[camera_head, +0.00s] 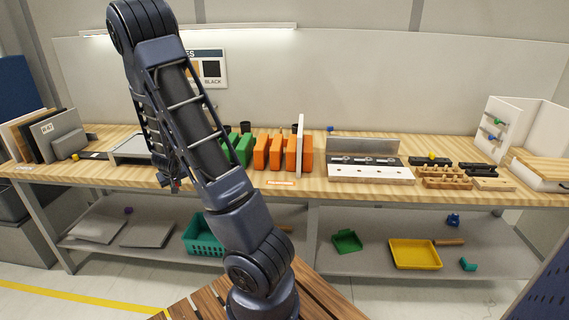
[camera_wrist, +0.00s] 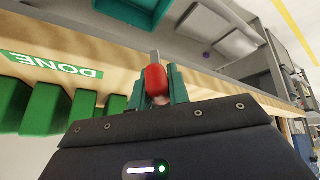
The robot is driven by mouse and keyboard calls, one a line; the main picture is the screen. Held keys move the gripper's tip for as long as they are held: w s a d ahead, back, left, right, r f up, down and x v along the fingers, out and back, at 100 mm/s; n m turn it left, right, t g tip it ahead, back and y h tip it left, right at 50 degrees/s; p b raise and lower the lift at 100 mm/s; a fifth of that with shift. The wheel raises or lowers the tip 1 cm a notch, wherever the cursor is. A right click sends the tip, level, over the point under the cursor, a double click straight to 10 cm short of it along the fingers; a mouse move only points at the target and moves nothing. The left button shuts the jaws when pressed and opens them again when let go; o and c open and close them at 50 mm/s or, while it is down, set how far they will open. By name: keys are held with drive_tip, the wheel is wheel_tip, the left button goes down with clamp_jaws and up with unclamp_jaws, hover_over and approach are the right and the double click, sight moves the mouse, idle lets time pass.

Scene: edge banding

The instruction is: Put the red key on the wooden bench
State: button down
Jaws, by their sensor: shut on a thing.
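The red key (camera_wrist: 156,80) is between the fingers of my gripper (camera_wrist: 158,87) in the wrist view. Its rounded red head faces the camera and a grey shaft points away. The gripper is shut on it. The wooden bench (camera_head: 465,190) runs across the head view, and its edge with a green DONE label shows in the wrist view (camera_wrist: 115,65). In the head view, my gripper is at the bench's front edge at left, mostly hidden by my arm. I cannot tell whether the key touches the bench.
Green blocks (camera_wrist: 45,108) and orange blocks (camera_head: 262,152) stand on the bench near my arm. A white fixture (camera_head: 370,173) and brown wooden racks (camera_head: 445,178) are farther right. The lower shelf holds a teal basket (camera_head: 204,240) and a yellow tray (camera_head: 415,254).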

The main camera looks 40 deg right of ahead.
wheel_tip(320, 180, up, 25)
drive_tip(key=s+d+m+g+h, duration=0.1)
drive_tip(key=s+d+m, duration=0.3)
drive_tip(key=d, duration=0.9)
drive_tip(key=s+d+m+g+h, duration=0.1)
drive_tip(key=s+d+m+h, duration=0.2)
drive_tip(key=d, duration=1)
drive_tip(key=s+d+m+g, duration=0.1)
drive_tip(key=s+d+m, duration=0.5)
drive_tip(key=s+d, duration=0.85)
drive_tip(key=shift+g, duration=0.3)
drive_tip(key=f, duration=0.7)
drive_tip(key=w+f, duration=0.1)
drive_tip(key=f, duration=0.6)
drive_tip(key=d+f, duration=0.1)
drive_tip(key=f, duration=0.6)
drive_tip(key=shift+w+d+f, duration=0.1)
drive_tip(key=shift+w+f, duration=0.1)
drive_tip(key=shift+w, duration=0.2)
drive_tip(key=shift+f, duration=0.1)
drive_tip(key=shift+f, duration=1.7)
